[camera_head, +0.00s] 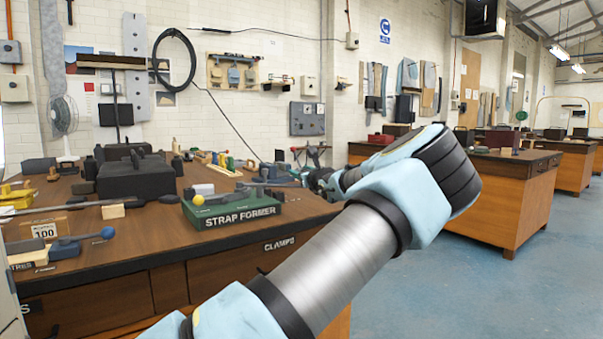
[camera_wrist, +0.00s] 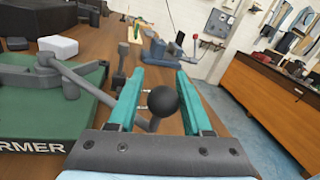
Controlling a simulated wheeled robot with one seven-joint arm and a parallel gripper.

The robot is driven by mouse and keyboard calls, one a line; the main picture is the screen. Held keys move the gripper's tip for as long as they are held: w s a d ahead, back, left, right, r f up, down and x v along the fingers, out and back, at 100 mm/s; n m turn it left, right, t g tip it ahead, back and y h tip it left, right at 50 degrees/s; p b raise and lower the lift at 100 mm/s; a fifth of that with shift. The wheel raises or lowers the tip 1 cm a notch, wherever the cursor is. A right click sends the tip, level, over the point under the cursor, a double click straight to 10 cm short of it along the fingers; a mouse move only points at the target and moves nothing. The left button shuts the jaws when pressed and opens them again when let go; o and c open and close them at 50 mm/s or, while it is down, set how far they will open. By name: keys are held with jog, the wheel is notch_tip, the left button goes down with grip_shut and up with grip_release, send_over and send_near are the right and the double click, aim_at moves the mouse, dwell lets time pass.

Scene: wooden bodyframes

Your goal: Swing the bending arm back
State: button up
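The strap former is a green-based bench tool (camera_head: 232,212) on the near right of the wooden bench. In the wrist view its base (camera_wrist: 60,125) fills the left side. Its grey bending arm (camera_wrist: 95,84) reaches from the pivot across the base edge towards my gripper. A dark ball knob (camera_wrist: 163,101) stands at the arm's outer end. My gripper (camera_wrist: 161,74) has its teal fingers apart, one on each side of the knob. A gap shows on the left; contact on the right is unclear. In the head view my arm hides most of the gripper.
A blue-based tool with a red-knobbed lever (camera_wrist: 168,50) stands further along the bench. A black block (camera_head: 136,178) and another lever tool with a blue knob (camera_head: 107,232) are to the left. Open blue floor (camera_head: 440,290) lies right of the bench.

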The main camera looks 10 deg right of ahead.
jog(key=shift+o, duration=1.2)
jog(key=s+d+b, duration=0.1)
jog(key=s, duration=0.9)
jog(key=shift+s+d+b, duration=0.3)
jog(key=shift+s+b, duration=0.05)
jog(key=shift+b, duration=0.05)
jog(key=shift+d, duration=0.1)
